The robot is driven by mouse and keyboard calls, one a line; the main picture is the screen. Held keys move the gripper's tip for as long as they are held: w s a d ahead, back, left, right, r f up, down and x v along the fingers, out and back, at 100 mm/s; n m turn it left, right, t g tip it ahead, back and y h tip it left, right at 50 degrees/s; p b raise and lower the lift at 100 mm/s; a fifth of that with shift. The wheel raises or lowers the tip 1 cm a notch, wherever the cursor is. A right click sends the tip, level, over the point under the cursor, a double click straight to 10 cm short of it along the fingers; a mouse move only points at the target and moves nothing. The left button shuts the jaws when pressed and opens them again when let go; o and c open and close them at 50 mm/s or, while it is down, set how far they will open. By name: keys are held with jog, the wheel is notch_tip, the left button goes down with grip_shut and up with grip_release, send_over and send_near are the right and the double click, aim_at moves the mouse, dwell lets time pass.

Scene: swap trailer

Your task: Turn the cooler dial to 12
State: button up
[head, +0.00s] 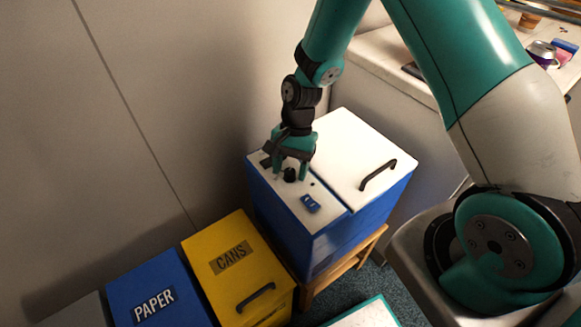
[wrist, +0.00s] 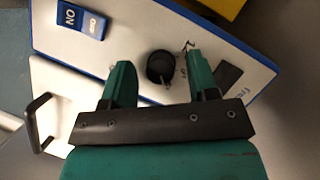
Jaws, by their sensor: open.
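The cooler (head: 362,148) is a blue box with a white top, standing on a wooden stand. Its black round dial (head: 290,175) sits on the white panel at the left of the top. In the wrist view the dial (wrist: 160,66) lies between and a little beyond my fingers, with small markings on the panel beside it. Which number it points to is too small to tell. My gripper (head: 292,172) is open above the panel, and in the wrist view its two green fingers (wrist: 159,82) stand apart on either side of the dial. I cannot tell whether they touch it.
A blue rocker switch (head: 310,203) marked NO or ON is on the same panel, also in the wrist view (wrist: 82,20). A black lid handle (head: 378,174) stands up at the right. A yellow CANS bin (head: 222,238) and blue PAPER bin (head: 180,282) stand left. The wall is close behind.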

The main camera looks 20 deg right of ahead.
jog(key=shift+f, duration=0.1)
jog(key=c, duration=0.9)
jog(key=shift+n, duration=0.3)
jog(key=n+g+h+p, duration=0.1)
jog(key=n, duration=0.2)
jog(key=shift+a+p, duration=0.1)
jog(key=shift+p, duration=0.3)
jog(key=n+h, duration=0.1)
jog(key=n, duration=0.2)
jog(key=n+h+p, duration=0.1)
jog(key=n, duration=0.2)
jog(key=shift+a+n+h, duration=0.1)
jog(key=shift+n+h, duration=0.2)
jog(key=n+h, duration=0.1)
jog(key=n, duration=0.1)
jog(key=n+p, duration=0.1)
jog(key=n, duration=0.2)
jog(key=shift+t+h, duration=0.3)
jog(key=shift+h, duration=0.1)
jog(key=n+t+h+p, duration=0.1)
jog(key=n, duration=0.3)
jog(key=shift+a+n, duration=0.1)
jog(key=shift+n, duration=0.2)
